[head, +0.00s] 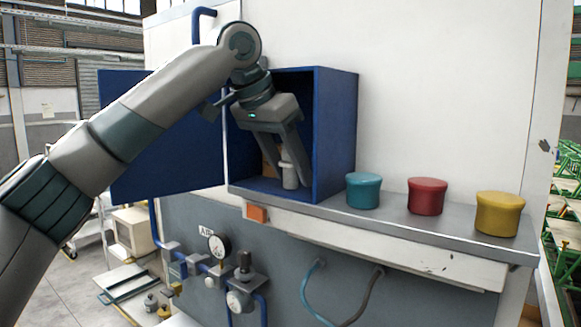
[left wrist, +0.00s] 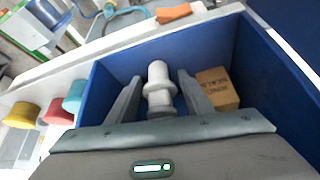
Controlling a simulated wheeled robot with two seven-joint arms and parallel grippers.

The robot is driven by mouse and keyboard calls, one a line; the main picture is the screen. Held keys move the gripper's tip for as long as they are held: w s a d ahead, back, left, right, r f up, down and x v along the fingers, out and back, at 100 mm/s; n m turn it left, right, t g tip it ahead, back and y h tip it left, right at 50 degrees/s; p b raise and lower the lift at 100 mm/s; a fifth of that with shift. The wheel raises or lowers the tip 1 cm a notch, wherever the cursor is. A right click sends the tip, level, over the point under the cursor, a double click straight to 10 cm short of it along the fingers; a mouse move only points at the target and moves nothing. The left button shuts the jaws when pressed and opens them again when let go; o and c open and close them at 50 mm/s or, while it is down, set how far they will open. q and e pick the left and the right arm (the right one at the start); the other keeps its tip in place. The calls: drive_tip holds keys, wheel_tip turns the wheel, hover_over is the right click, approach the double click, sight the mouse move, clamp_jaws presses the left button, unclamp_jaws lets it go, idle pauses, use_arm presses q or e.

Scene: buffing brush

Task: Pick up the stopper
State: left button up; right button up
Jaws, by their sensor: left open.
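A white stopper (head: 289,177) with a wider collar stands inside the open blue cabinet (head: 335,135). It also shows in the left wrist view (left wrist: 158,88), where its narrower end and flange are visible. My left gripper (head: 288,168) reaches down into the cabinet from above. In the left wrist view my left gripper (left wrist: 160,95) is open, with one finger on each side of the stopper. Gaps show between the fingers and the stopper. The stopper's lower part is partly hidden by the gripper body. My right gripper is not in view.
A small brown box (left wrist: 216,88) with printing sits beside the right finger in the cabinet. The cabinet walls are close around the gripper. Teal (head: 363,190), red (head: 427,196) and yellow (head: 499,213) round pieces stand on the ledge to the right. The blue door (head: 160,150) hangs open left.

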use_arm(q)
drive_tip(key=c, duration=0.8)
drive_tip(key=shift+r, duration=0.15)
drive_tip(key=shift+r+b, duration=0.35)
drive_tip(key=shift+b, duration=0.15)
drive_tip(key=shift+s+a+r+b, duration=0.1)
drive_tip(key=shift+r+b, duration=0.05)
drive_tip(key=shift+b, duration=0.15)
drive_tip(key=shift+s+a+r+b, duration=0.1)
drive_tip(key=shift+s+a+b, duration=2.05)
drive_tip(key=shift+s+a, duration=1.05)
drive_tip(key=shift+s+a+r+b, duration=0.1)
drive_tip(key=shift+s+a+b, duration=2.05)
drive_tip(key=shift+s+a, duration=0.95)
drive_tip(key=shift+w+a, duration=0.2)
drive_tip(key=shift+w, duration=0.05)
